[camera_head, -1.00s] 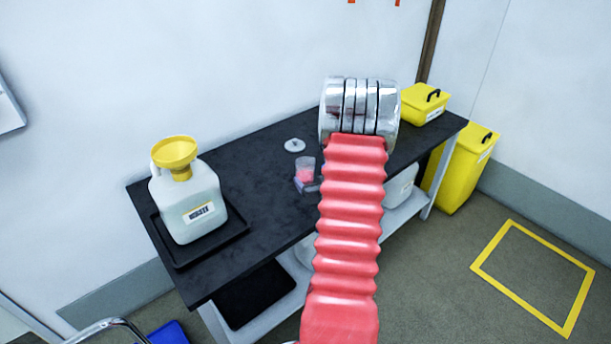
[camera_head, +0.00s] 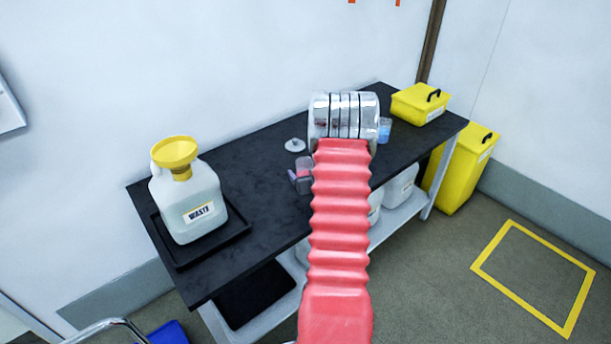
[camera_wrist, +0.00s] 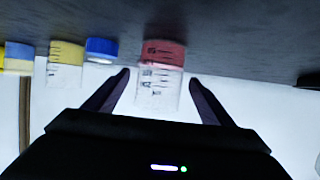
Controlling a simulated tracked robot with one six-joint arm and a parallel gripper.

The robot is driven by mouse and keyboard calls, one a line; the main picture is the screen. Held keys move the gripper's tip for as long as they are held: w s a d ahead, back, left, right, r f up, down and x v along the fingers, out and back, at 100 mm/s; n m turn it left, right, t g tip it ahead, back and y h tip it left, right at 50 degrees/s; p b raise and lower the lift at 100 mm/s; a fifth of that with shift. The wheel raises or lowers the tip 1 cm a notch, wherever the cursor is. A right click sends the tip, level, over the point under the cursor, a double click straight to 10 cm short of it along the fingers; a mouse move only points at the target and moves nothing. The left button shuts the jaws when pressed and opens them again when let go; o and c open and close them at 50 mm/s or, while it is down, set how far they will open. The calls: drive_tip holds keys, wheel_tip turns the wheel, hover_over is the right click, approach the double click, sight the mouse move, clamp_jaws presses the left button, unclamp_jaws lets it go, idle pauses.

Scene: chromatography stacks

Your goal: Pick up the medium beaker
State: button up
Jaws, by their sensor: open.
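A clear beaker with red liquid (camera_wrist: 160,80) and printed graduations stands on the dark bench. The wrist view appears upside down, with the bench along the top. My gripper (camera_wrist: 158,78) is open, with one finger on each side of this beaker and visible gaps to both. In the head view the same beaker (camera_head: 304,165) shows just left of my red arm, partly covered by a dark finger. A beaker with blue liquid (camera_head: 384,130) stands right of my wrist. I cannot tell sizes well enough to compare the beakers.
In the wrist view, a blue-filled vessel (camera_wrist: 100,48) and a yellow-filled graduated beaker (camera_wrist: 66,68) stand left of the red one. A waste jug (camera_head: 190,205) with yellow funnel sits in a tray at the bench's left. A yellow bin (camera_head: 418,105) is at the right end.

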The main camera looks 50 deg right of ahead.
drive_tip(key=shift+x, duration=0.85)
drive_tip(key=shift+c, duration=0.2)
drive_tip(key=c, duration=1.2)
